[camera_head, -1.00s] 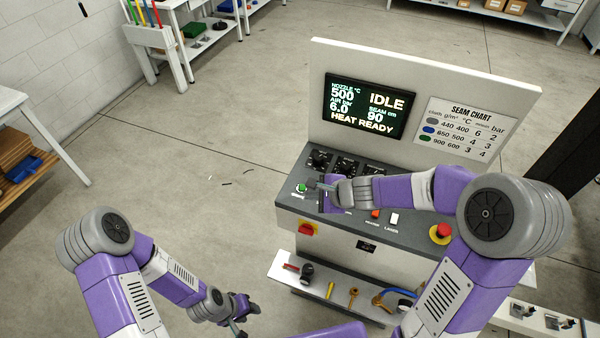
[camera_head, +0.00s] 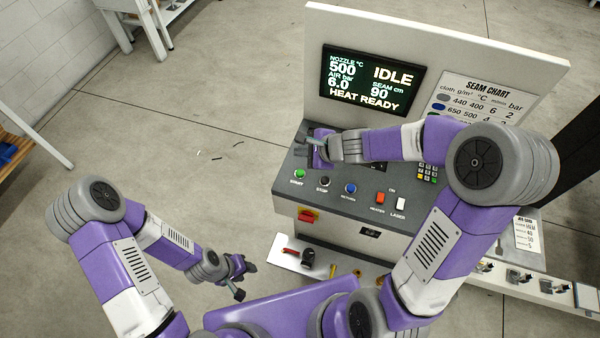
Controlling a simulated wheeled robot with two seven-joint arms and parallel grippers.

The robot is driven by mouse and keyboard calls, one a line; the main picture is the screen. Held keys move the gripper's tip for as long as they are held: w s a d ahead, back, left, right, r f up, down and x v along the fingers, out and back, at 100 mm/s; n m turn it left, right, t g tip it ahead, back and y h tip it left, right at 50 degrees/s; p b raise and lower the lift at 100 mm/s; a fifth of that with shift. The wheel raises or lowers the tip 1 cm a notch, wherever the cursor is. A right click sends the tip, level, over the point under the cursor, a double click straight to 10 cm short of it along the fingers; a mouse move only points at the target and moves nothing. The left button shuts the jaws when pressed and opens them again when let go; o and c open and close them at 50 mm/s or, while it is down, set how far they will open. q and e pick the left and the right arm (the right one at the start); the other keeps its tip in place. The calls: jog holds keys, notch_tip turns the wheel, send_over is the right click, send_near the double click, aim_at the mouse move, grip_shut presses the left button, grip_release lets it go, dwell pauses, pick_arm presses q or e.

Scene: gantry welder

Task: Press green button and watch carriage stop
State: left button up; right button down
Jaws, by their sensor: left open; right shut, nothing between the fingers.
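The green start button (camera_head: 299,174) sits at the left front of the grey control panel (camera_head: 330,224), beside a black stop button (camera_head: 323,182) and a blue button (camera_head: 350,188). The screen (camera_head: 372,80) reads IDLE, HEAT READY, nozzle 500, air 6.0, seam 90. My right gripper (camera_head: 304,148) is shut and empty over the panel's left side, just behind the green button in the picture and apart from it. It and its forearm hide the panel's knobs. My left gripper (camera_head: 242,280) is open and empty, low at the left of the console. No carriage can be made out.
A red heater switch (camera_head: 377,198) and white laser switch (camera_head: 401,203) are on the panel's right. A red-and-yellow switch (camera_head: 309,215) is on the front face. A tool shelf (camera_head: 280,257) juts out below.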

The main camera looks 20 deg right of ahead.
aim_at(302, 174)
notch_tip(302, 174, down, 7)
jog(key=b, duration=0.6)
jog(key=shift+w, duration=0.1)
jog(key=shift+f+b, duration=0.3)
jog(key=shift+b, duration=0.1)
dwell(1.2)
jog(key=shift+f+b, duration=0.4)
jog(key=shift+b, duration=0.05)
